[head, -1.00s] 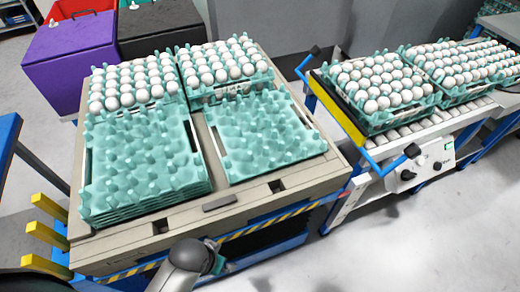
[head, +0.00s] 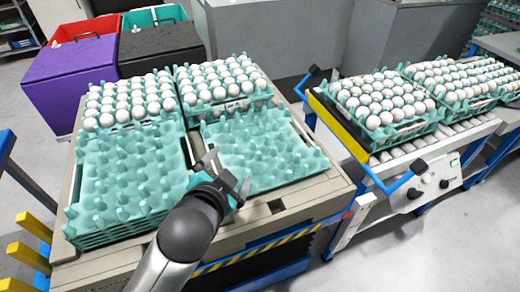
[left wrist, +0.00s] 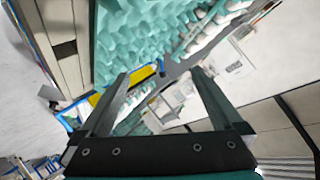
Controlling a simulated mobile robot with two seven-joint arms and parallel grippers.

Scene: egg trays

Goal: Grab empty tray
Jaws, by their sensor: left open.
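Two empty teal egg trays lie at the front of the beige pallet: a tall stack on the left (head: 125,190) and a lower one on the right (head: 262,150). My left gripper (head: 228,172) is open and empty, at the left front edge of the right empty tray. In the left wrist view the open fingers (left wrist: 155,95) show with teal tray surface (left wrist: 130,35) beyond them. I cannot tell whether a finger touches the tray. My right gripper is not in view.
Egg-filled trays stand behind the empty ones, on the left (head: 130,98) and right (head: 222,82). A roller conveyor (head: 400,150) with full trays stands at right, with a blue handle bar (head: 388,185). Yellow posts (head: 32,228) stand at left. Purple (head: 72,72) and black bins are behind.

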